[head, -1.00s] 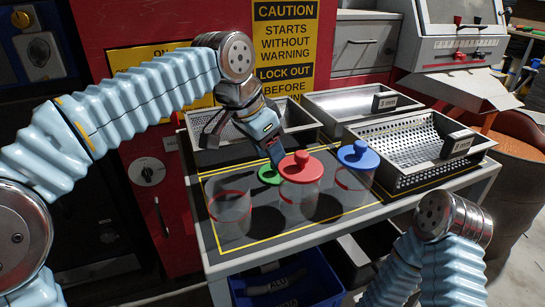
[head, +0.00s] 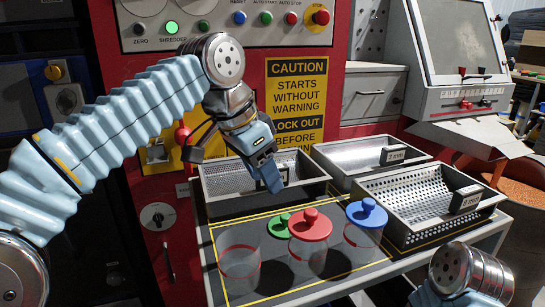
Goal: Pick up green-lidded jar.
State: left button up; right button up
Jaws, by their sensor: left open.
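The green lid (head: 277,225) shows low on the dark mat, partly hidden behind the red-lidded jar. I cannot tell whether it sits on a jar or lies on the mat. A clear jar (head: 239,268) with a red band and no visible lid stands at front left. The red-lidded jar (head: 309,245) and the blue-lidded jar (head: 364,232) stand to the right. My left gripper (head: 233,172) is open and empty, with its fingers spread in front of the left metal tray, above and behind the green lid. My right arm shows at lower right, its gripper out of view.
The left perforated tray (head: 260,208), a back tray (head: 345,149) and a right perforated tray (head: 398,239) stand around the mat (head: 275,296). A red machine panel (head: 345,25) with buttons and a caution sign (head: 296,95) rises behind.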

aim_at(239, 261)
jog(key=k+l, duration=0.3)
jog(key=k, duration=0.15)
jog(key=k+l, duration=0.25)
jog(key=k, duration=0.2)
